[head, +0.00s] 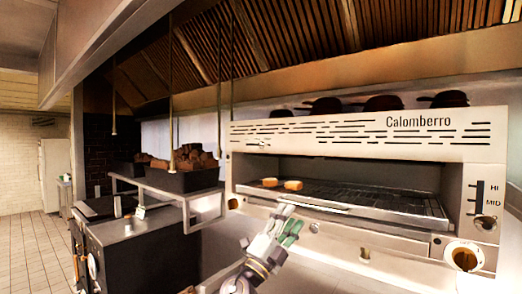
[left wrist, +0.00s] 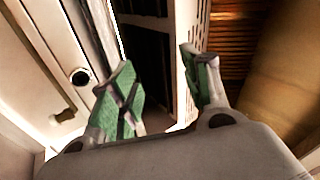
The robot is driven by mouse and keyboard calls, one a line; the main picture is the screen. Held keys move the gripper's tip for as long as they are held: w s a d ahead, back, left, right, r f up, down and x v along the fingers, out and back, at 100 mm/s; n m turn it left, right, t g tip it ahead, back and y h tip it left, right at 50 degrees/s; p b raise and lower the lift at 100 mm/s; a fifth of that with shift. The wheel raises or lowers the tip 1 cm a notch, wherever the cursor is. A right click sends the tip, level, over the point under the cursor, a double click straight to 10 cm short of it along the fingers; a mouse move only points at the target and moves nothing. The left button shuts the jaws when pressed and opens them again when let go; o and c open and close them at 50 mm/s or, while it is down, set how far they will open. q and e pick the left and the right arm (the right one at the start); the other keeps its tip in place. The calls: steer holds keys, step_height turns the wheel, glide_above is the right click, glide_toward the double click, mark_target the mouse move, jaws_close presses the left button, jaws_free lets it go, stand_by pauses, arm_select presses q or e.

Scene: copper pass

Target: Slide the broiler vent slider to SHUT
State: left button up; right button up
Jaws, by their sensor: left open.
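The broiler (head: 350,131) is a pale steel unit marked Calomberro, with rows of dark vent slots across its upper front. A small tab (head: 263,144) shows among the slots at the upper left; I cannot tell whether it is the vent slider or read a SHUT mark. My left gripper (head: 289,222) is in front of and below the broiler's open mouth, apart from it. Its green-padded fingers are spread and empty, also in the left wrist view (left wrist: 157,57), where the slotted front shows beyond them. My right gripper is not in view.
Two pieces of toast (head: 293,185) lie on the broiler rack (head: 370,197). A control marked HI and MID (head: 480,205) is at the right. Dark pans (head: 383,103) stand on top. A loaded black tray (head: 188,180) sits on a shelf at left, beside a dark stove (head: 133,255).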

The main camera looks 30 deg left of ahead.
arm_select(q)
step_height(320, 180, up, 10)
steer(key=w+d+m+g+h, duration=0.1)
steer(key=m+g+h, duration=0.7)
steer(key=m, duration=0.9)
steer(key=a+r+y, duration=0.5)
steer(key=a, duration=0.5)
steer(key=s+a+r+n+t+y, duration=0.1)
steer(key=a+r+y, duration=0.4)
steer(key=a, duration=0.5)
steer(key=shift+y, duration=0.8)
steer(key=shift+d+r, duration=0.1)
